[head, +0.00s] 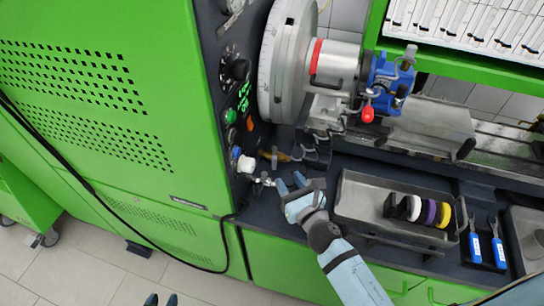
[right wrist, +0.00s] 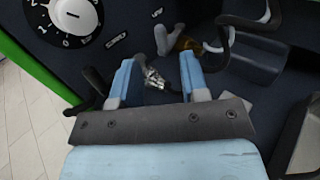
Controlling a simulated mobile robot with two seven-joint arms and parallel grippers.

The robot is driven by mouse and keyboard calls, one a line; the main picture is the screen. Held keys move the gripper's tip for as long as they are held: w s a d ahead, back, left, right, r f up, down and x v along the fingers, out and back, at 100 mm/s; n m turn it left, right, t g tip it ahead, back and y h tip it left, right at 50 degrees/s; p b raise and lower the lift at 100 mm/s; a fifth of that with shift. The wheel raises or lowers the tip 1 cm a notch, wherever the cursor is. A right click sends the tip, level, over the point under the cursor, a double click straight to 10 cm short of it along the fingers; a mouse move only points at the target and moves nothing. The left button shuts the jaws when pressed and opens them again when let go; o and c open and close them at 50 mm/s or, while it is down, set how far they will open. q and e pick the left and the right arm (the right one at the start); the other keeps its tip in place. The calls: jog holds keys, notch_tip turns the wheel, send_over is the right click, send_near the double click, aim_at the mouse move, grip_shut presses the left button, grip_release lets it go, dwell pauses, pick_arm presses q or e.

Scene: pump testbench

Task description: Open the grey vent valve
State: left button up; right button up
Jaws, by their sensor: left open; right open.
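A small brass fitting with a grey lever (head: 275,158) sits low beside the control panel and looks like the grey vent valve. In the right wrist view its grey lever (right wrist: 161,40) stands beyond my fingers, next to the brass body (right wrist: 186,42). My right gripper (head: 288,184) is open just in front of it. In the right wrist view a silvery metal fitting (right wrist: 154,78) shows between the open fingers (right wrist: 158,82); contact cannot be told. Only the dark fingertips of my left gripper (head: 161,299) show at the bottom edge, apart and empty, far from the valve.
A white numbered dial (right wrist: 72,15) is on the panel left of my right gripper. A grey tray (head: 365,205) with coloured rings stands to the right, with blue-handled tools (head: 474,247) beyond it. A chuck (head: 285,60) and a blue pump (head: 388,80) are above.

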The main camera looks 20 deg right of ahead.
aim_at(276, 161)
jog(key=w, duration=0.3)
jog(key=w+a, duration=0.1)
jog(key=w, duration=0.1)
jog(key=w+p, duration=0.1)
jog(key=w, duration=0.2)
jog(key=shift+w+a, duration=0.25)
jog(key=shift+w, duration=0.05)
grip_shut()
